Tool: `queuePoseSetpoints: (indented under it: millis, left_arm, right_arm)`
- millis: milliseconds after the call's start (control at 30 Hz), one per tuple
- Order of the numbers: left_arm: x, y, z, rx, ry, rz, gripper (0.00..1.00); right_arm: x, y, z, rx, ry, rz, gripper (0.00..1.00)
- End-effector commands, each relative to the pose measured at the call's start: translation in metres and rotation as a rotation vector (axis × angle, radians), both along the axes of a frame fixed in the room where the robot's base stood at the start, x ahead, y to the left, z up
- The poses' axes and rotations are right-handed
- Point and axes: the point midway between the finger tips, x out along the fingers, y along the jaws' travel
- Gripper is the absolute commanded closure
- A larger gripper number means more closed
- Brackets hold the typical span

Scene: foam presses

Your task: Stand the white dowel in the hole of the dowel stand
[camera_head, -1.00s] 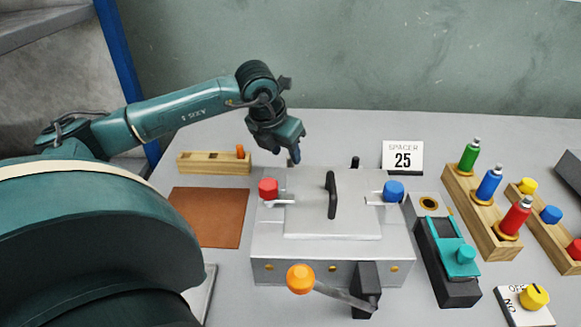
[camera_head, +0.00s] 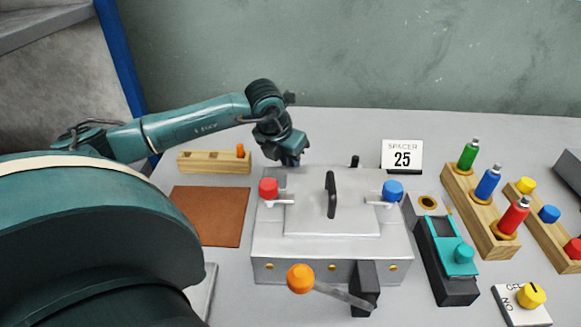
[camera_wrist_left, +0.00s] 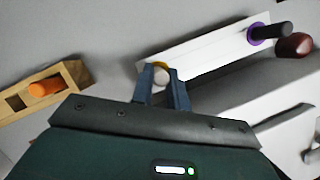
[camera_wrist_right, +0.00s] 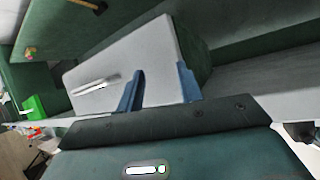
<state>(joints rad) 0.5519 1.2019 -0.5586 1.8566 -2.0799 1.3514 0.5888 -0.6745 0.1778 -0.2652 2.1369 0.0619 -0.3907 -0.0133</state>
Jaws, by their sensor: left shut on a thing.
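My left gripper (camera_head: 290,162) is low behind the left rear corner of the grey press, pointing down. In the left wrist view, it (camera_wrist_left: 163,88) is shut on the white dowel (camera_wrist_left: 162,76), whose pale round end shows between the fingers. The dowel stand (camera_wrist_left: 212,47) is a long white block behind the press. A yellow ring shows right behind the dowel; I cannot tell how deep the dowel sits there. A black dowel (camera_wrist_left: 272,31) stands in the purple-ringed hole at the other end. My right gripper (camera_wrist_right: 158,88) is open and empty, away from the worktop.
The grey press (camera_head: 330,250) with its red, blue and orange knobs stands just in front. A wooden block with an orange peg (camera_head: 240,150) lies to the left, above a brown mat (camera_head: 208,216). The spacer sign (camera_head: 402,156) stands behind right.

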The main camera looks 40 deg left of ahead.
Motion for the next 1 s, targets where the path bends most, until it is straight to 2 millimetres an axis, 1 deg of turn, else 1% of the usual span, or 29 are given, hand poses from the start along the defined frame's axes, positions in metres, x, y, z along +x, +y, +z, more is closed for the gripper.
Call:
queuePoseSetpoints:
  millis: [367,467,567,800,900,1000]
  left_arm:
    - [0.0,0.0,0.001,0.0,-0.002,0.0,1.0]
    - [0.001,0.0,0.007,0.001,-0.004,0.0,1.0]
    - [0.001,0.0,0.022,0.0,-0.006,0.001,1.0]
    - [0.001,0.0,0.072,-0.001,-0.007,0.001,1.0]
    - [0.001,0.0,0.087,-0.001,-0.007,0.001,1.0]
    - [0.0,0.003,0.097,-0.002,-0.004,-0.002,1.0]
  right_arm:
    - [0.0,-0.001,0.0,-0.003,-0.002,0.002,0.64]
    - [0.001,-0.001,0.0,-0.003,-0.002,0.002,0.64]
    - [0.001,-0.001,-0.001,-0.002,-0.002,0.001,0.64]
    - [0.001,-0.002,-0.001,0.001,-0.003,0.0,0.64]
    - [0.001,-0.002,-0.001,0.001,-0.004,-0.001,0.64]
    - [0.001,-0.002,0.0,0.001,-0.004,-0.001,0.64]
